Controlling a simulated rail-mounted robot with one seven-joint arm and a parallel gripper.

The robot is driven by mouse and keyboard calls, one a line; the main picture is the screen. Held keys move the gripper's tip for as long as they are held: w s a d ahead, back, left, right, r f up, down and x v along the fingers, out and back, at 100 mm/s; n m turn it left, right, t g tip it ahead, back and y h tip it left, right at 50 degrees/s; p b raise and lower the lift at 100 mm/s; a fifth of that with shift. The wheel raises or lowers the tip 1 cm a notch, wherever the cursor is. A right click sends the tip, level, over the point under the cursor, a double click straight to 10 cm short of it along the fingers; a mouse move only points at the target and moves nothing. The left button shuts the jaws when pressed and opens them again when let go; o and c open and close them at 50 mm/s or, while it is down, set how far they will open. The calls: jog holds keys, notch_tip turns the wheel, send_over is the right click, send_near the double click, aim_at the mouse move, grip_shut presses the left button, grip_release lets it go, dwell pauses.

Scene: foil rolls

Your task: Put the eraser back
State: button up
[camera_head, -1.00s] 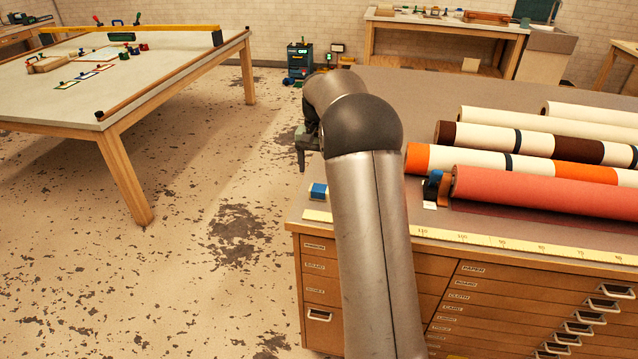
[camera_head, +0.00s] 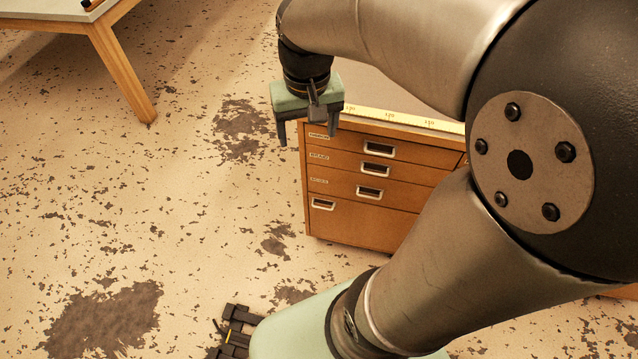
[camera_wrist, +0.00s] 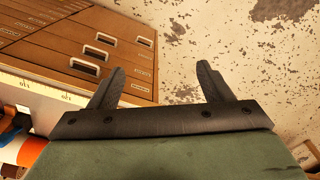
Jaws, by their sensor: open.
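My gripper (camera_head: 308,130) is open and points down, with nothing between its fingers. In the head view it hangs at the left front corner of the drawer cabinet (camera_head: 385,185). In the wrist view both fingers (camera_wrist: 161,72) stand apart over the cabinet's edge and the floor. The eraser cannot be made out in either current view. The small blue-and-white block seen earlier near the cabinet's front left corner is out of sight now.
A yellow ruler strip (camera_head: 400,118) runs along the cabinet top's front edge. In the wrist view, a blue object (camera_wrist: 10,122) stands near an orange-and-white roll (camera_wrist: 28,150) at the lower left. A table leg (camera_head: 125,70) stands at upper left. The floor between is clear.

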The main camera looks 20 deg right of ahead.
jog(key=s+a+f+n, duration=0.2)
jog(key=s+f, duration=0.2)
jog(key=s, duration=0.6)
jog(key=shift+f, duration=0.3)
jog(key=shift+s+a, duration=0.1)
